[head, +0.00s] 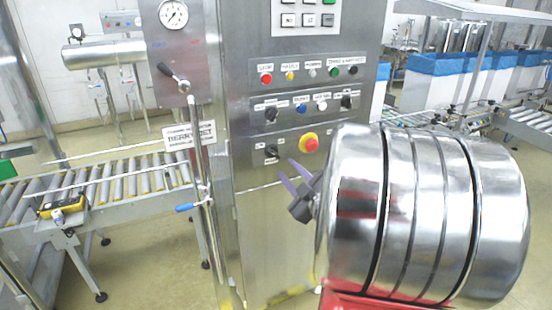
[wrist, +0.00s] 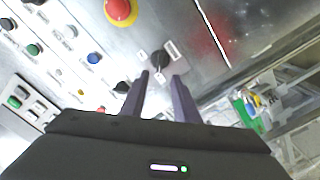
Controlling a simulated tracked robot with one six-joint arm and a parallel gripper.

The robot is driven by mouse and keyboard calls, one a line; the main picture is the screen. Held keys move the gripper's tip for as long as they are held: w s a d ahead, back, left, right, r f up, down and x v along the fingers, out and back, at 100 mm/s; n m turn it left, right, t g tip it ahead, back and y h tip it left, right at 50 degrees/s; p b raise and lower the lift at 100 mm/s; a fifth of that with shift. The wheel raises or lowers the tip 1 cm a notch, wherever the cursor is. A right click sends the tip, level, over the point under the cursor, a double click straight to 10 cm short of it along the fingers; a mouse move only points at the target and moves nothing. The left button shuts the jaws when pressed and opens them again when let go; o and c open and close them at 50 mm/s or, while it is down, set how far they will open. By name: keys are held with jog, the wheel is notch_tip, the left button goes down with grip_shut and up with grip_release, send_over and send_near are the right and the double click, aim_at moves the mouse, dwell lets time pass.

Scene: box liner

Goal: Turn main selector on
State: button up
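The likely main selector is a black rotary knob (head: 271,152) low on the steel control panel, left of the red-and-yellow emergency stop (head: 309,143). In the wrist view the knob (wrist: 158,61) stands just beyond my fingertips, roughly between their lines, with small labels on either side. My gripper (head: 286,168) has two purple fingers, spread apart and empty, just below and right of the knob in the head view. In the wrist view my gripper (wrist: 162,75) also shows a gap between its fingers. A gap to the knob seems to remain. The labels are too small to read.
The emergency stop (wrist: 120,9) lies close to the knob in the wrist view. Rows of buttons and other black selectors (head: 346,102) sit above. A roller conveyor (head: 95,193) is farther left.

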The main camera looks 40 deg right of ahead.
aim_at(274, 155)
jog(key=x, duration=0.9)
jog(key=shift+w, duration=0.1)
